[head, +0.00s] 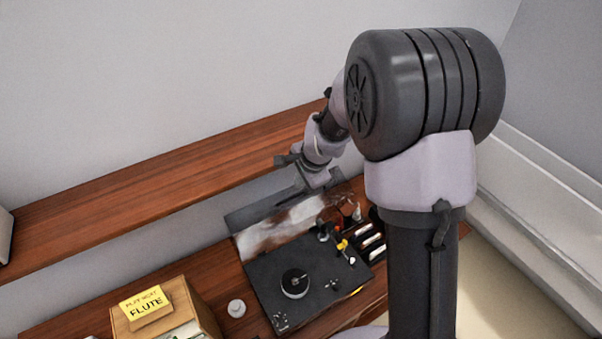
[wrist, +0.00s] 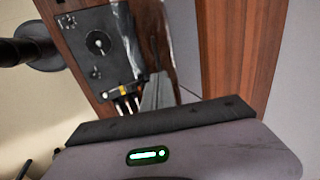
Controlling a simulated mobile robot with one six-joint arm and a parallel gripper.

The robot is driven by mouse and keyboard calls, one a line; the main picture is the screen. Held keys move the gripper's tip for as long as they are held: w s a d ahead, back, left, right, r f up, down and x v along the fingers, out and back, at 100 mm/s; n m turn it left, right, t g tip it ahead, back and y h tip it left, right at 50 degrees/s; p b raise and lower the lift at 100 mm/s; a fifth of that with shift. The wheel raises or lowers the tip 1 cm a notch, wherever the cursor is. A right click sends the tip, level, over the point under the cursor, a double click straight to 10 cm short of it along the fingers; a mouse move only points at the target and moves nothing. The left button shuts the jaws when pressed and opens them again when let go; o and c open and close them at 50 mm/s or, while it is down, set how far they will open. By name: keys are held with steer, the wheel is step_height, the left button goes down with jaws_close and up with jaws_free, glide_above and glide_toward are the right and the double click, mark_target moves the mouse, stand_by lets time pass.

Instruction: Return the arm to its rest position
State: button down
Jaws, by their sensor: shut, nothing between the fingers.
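My arm reaches from its thick dark shoulder, at the right of the head view, down and left to the wall. My gripper (head: 303,183) is at the arm's far end, above the back of the desk and near the shelf's front. Its grey fingers also show in the wrist view (wrist: 158,88), closed together and holding nothing. The exact height of the fingertips above the desk is hard to tell.
A long wooden shelf (head: 130,193) runs along the wall close to my gripper. Open air lies above the desk's front.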

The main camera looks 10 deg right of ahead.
steer(key=s+f+n+b, duration=0.3)
steer(key=s+f+b, duration=0.3)
steer(key=s+b, duration=0.3)
steer(key=s+a+f+n+t+b, duration=0.1)
steer(key=s+f+n+b, duration=0.2)
steer(key=b, duration=1.4)
steer(key=s+a+f+n+b, duration=0.1)
steer(key=s+f+n+b, duration=0.2)
steer(key=s+f+b, duration=0.7)
steer(key=s+b, duration=0.2)
steer(key=s, duration=0.4)
steer(key=shift+a+f+n+y+b, duration=0.2)
steer(key=shift+n+y+b, duration=0.1)
steer(key=shift+n+b, duration=0.1)
steer(key=shift+s, duration=0.1)
